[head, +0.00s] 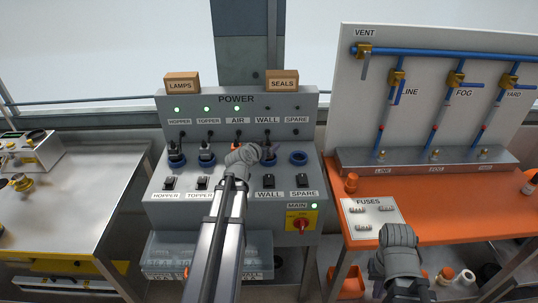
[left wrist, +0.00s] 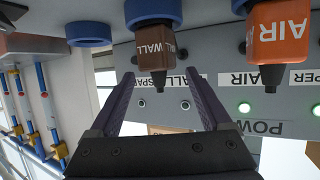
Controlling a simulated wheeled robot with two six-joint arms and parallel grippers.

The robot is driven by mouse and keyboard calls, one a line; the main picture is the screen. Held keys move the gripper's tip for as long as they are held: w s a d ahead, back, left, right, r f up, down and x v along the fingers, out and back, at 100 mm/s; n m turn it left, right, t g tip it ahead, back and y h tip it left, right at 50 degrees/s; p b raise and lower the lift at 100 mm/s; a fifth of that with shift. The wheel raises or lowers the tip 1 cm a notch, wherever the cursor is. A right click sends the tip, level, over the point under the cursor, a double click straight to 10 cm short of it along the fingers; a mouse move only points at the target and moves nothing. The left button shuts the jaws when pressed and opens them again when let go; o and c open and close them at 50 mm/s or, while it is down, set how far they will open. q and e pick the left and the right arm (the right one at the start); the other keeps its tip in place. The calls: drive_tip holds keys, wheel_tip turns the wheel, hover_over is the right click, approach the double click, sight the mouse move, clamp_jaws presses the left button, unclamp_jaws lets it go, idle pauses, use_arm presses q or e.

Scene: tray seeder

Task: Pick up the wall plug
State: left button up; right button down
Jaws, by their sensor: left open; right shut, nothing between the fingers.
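The wall plug (left wrist: 155,52) is a brown block marked WALL with a dark tapered cable end, standing in a blue ring socket in the left wrist view. In the head view the wall plug (head: 268,152) is partly hidden by my left gripper. My left gripper (head: 246,154) is open at the panel. In the left wrist view its fingers (left wrist: 161,78) lie either side of the plug's dark tail, with the brown body just beyond the tips. Nothing is gripped. My right gripper (head: 398,236) is shut and empty over the orange bench's front edge.
An orange AIR plug (left wrist: 282,38) stands beside the wall plug. HOPPER (head: 176,155) and TOPPER (head: 206,155) plugs sit to the left; the SPARE ring (head: 298,158) is empty. Switches (head: 268,181) line the lower panel. A fuse board (head: 372,218) lies on the orange bench (head: 430,205).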

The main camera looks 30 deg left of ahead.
use_arm(q)
drive_tip(key=shift+b+x, duration=1.05)
drive_tip(key=shift+x, duration=1.6)
drive_tip(key=shift+s+a, duration=0.1)
drive_tip(key=shift+s, duration=0.05)
drive_tip(key=shift+c, duration=0.5)
clamp_jaws()
